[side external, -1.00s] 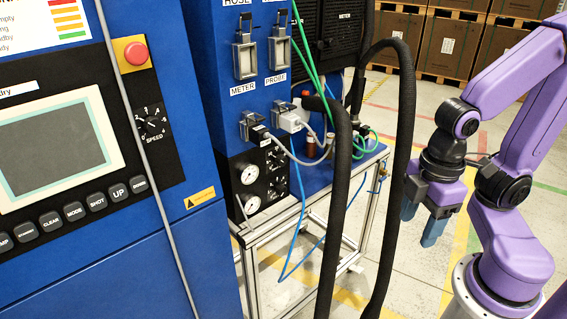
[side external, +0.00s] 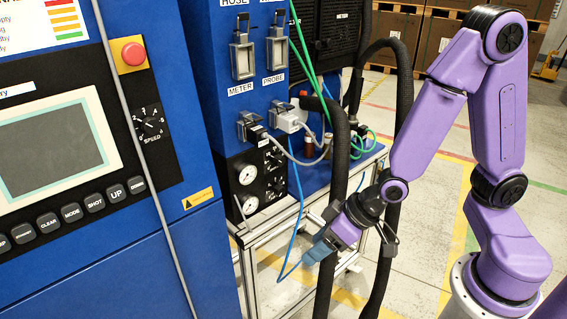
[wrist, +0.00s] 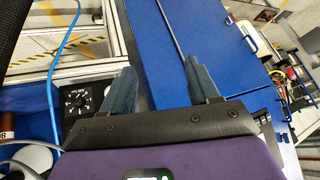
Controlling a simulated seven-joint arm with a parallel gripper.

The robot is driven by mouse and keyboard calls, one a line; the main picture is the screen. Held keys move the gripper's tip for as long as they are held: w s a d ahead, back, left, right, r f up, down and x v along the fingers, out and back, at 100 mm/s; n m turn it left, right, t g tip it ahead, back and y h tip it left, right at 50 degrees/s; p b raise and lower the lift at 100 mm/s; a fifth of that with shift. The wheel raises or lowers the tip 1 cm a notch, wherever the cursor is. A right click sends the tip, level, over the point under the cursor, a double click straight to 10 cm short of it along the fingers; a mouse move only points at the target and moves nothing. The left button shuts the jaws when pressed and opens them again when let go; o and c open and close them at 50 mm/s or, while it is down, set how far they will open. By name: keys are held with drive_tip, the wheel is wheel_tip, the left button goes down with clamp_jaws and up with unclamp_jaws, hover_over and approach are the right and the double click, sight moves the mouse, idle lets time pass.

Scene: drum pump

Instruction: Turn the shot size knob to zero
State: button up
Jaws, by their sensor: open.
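My gripper (side external: 314,250) has blue-grey fingers and hangs in front of the frame of the blue cabinet, right of and below its gauges. It also shows in the wrist view (wrist: 161,76), with its two fingers apart and nothing between them. In the wrist view a black dial with a white scale (wrist: 78,101) sits left of the left finger; its label is too small to read surely. In the side view, small dark knobs (side external: 274,160) are on the black gauge panel; which is the shot size knob I cannot tell. My gripper touches none of them.
Thick black hoses (side external: 338,180) hang close to my gripper. A blue tube (side external: 291,255) loops by the fingers. A control panel with a screen (side external: 58,143) and a SPEED knob (side external: 150,124) stands at left. Two pressure gauges (side external: 247,175) sit beside the small knobs.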

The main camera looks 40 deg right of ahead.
drive_tip(key=w+d+f+m+t, duration=0.2)
drive_tip(key=w, duration=0.2)
drive_tip(key=m+t+h, duration=0.2)
drive_tip(key=t+h, duration=0.3)
drive_tip(key=t, duration=0.6)
approach(282, 161)
drive_tip(key=w, duration=0.9)
drive_tip(key=shift+w+r, duration=0.1)
drive_tip(key=c, duration=1)
